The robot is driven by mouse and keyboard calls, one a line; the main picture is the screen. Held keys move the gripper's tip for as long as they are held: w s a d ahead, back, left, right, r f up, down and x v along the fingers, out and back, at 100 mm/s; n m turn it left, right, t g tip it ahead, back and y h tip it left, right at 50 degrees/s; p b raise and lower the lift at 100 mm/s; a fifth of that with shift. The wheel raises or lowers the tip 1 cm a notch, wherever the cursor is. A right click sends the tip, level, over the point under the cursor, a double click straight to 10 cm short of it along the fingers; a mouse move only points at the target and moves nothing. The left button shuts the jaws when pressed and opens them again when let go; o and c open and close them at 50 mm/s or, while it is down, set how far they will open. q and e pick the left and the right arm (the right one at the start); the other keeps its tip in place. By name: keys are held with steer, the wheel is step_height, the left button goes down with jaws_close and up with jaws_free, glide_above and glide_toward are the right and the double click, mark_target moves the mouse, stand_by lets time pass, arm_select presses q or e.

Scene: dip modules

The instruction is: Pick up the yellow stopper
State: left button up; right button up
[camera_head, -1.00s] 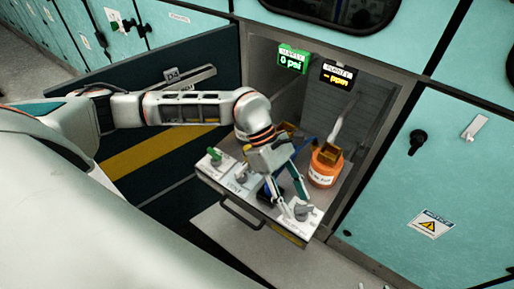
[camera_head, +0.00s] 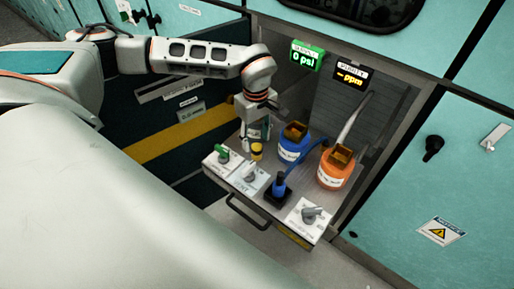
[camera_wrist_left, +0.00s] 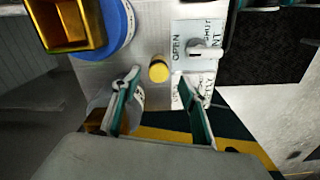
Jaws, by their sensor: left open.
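The yellow stopper (camera_head: 257,152) is a small yellow cylinder upright on the pulled-out shelf, left of the blue container. In the left wrist view the stopper (camera_wrist_left: 158,70) shows from above, just ahead of and roughly between the fingertips. My left gripper (camera_wrist_left: 155,82) is open, its two teal fingers apart with nothing between them. In the head view my left gripper (camera_head: 249,138) hangs beside the stopper, on its left and back side. I cannot tell the exact height gap. My right gripper is not in view.
A blue container (camera_head: 291,145) and an orange container (camera_head: 333,168) stand right of the stopper. A panel with a green valve (camera_head: 221,152), grey valve handles (camera_head: 251,171) and a blue connector (camera_head: 279,186) lies along the shelf's front. A cabinet door stands open at left.

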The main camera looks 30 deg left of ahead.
mark_target(257, 147)
arm_select(q)
steer(key=f, duration=0.3)
steer(key=shift+w+d+f, duration=0.1)
steer(key=shift+d+f, duration=0.1)
steer(key=shift+f, duration=0.2)
steer(key=c, duration=1.2)
steer(key=shift+r, duration=0.1)
